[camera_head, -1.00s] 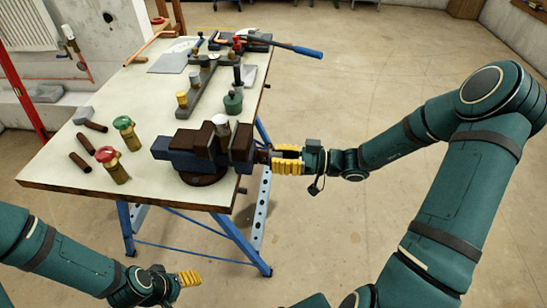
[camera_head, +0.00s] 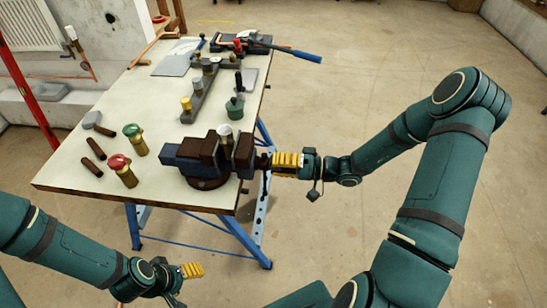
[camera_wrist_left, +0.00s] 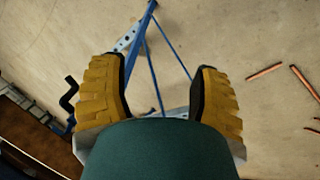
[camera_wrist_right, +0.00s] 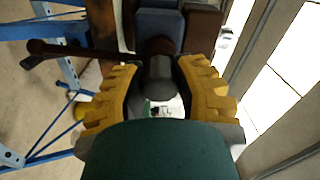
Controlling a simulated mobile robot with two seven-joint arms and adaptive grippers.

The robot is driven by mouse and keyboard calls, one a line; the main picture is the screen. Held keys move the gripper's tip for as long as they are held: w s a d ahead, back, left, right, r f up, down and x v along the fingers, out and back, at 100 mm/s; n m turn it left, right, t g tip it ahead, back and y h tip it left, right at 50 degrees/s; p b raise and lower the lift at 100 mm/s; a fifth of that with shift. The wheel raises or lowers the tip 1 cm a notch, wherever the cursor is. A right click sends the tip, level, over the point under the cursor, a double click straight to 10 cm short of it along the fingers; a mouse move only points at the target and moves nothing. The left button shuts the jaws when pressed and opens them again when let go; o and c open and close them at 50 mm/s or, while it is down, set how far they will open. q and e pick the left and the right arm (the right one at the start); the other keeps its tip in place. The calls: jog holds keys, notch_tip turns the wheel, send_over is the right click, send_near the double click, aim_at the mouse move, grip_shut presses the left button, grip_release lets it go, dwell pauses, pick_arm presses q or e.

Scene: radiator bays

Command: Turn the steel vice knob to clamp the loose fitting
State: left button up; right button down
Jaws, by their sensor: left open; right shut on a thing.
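The vice (camera_head: 200,160), with a blue body and dark brown jaws, sits at the bench's near right corner. A fitting with a pale round cap (camera_head: 225,131) stands between its jaws; whether the jaws touch it I cannot tell. My right gripper (camera_head: 272,160) is at the vice's right end. In the right wrist view its yellow fingers are closed around the dark, rounded vice knob (camera_wrist_right: 159,80). A dark rod with a ball end (camera_wrist_right: 70,50) sticks out to the left there. My left gripper (camera_head: 188,271) is open and empty, low in front of the bench.
The bench top (camera_head: 75,180) carries a red-topped valve (camera_head: 123,170), a green-topped valve (camera_head: 135,140), several short brown pieces and a grey rail (camera_head: 200,95) with fittings. Blue trestle legs (camera_head: 240,240) stand below. The floor at right is clear.

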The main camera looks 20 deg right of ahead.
jog(key=m+p, duration=0.3)
jog(key=m, duration=0.2)
jog(key=shift+r+m, duration=0.15)
jog(key=shift+m, duration=0.15)
jog(key=m+p, duration=0.2)
jog(key=m, duration=0.2)
jog(key=m+p, duration=0.1)
jog(key=m, duration=0.2)
jog(key=shift+m+p, duration=0.4)
jog(key=m+p, duration=0.1)
jog(key=m, duration=0.1)
jog(key=shift+m, duration=0.3)
jog(key=shift+m+p, duration=0.3)
jog(key=shift+m, duration=0.8)
pick_arm(q)
notch_tip(320, 180, up, 9)
jog(key=w, duration=0.2)
jog(key=shift+w+a+t, duration=0.15)
jog(key=shift+a+t, duration=0.15)
pick_arm(e)
jog(key=shift+f, duration=0.2)
pick_arm(q)
jog(key=shift+r, duration=0.1)
pick_arm(e)
jog(key=c, duration=0.8)
grip_release()
